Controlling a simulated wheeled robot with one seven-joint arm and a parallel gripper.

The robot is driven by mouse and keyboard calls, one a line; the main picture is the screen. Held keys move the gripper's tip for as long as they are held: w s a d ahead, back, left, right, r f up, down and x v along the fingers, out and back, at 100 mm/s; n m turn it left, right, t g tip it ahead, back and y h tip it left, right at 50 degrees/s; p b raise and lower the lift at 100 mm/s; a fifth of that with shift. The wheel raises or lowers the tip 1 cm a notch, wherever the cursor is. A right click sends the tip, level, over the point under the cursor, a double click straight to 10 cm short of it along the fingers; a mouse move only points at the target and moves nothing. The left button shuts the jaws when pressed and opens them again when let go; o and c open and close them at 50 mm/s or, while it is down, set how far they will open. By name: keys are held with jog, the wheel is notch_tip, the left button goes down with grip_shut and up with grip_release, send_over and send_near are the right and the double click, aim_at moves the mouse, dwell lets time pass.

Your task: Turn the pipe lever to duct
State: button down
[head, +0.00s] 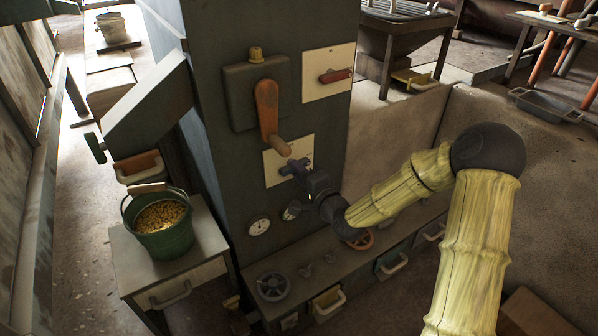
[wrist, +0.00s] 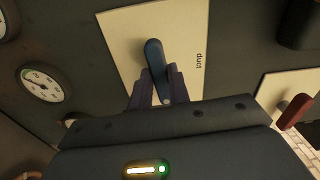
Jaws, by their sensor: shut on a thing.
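The pipe lever, a blue handle (wrist: 154,56), is mounted on a cream plate (wrist: 122,38) in the wrist view. The word "duct" is printed on that plate, to the right of the lever. In the wrist view the lever lies lengthwise, its far end leaning slightly left. My gripper (wrist: 160,88) is shut on the lever, one finger on each side of its near part. In the head view the plate (head: 272,175) is low on the dark column, and my gripper (head: 303,170) meets it from the right, partly hiding the lever. Other plate markings are hidden.
An orange-handled lever (head: 267,110) hangs just above the plate. A red lever (head: 336,75) on another cream plate is at upper right. Gauges (head: 258,226) sit below. A bench with a handwheel (head: 273,286) juts out underneath. A green bucket (head: 161,226) stands left.

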jog(key=shift+w+d+f+n+b, duration=0.15)
jog(key=shift+n+b, duration=0.85)
jog(key=shift+n, duration=3.3)
jog(key=shift+d+f+n+b, duration=0.1)
jog(key=shift+n+b, duration=0.9)
jog(key=shift+n, duration=3.3)
jog(key=c, duration=1.3)
grip_release()
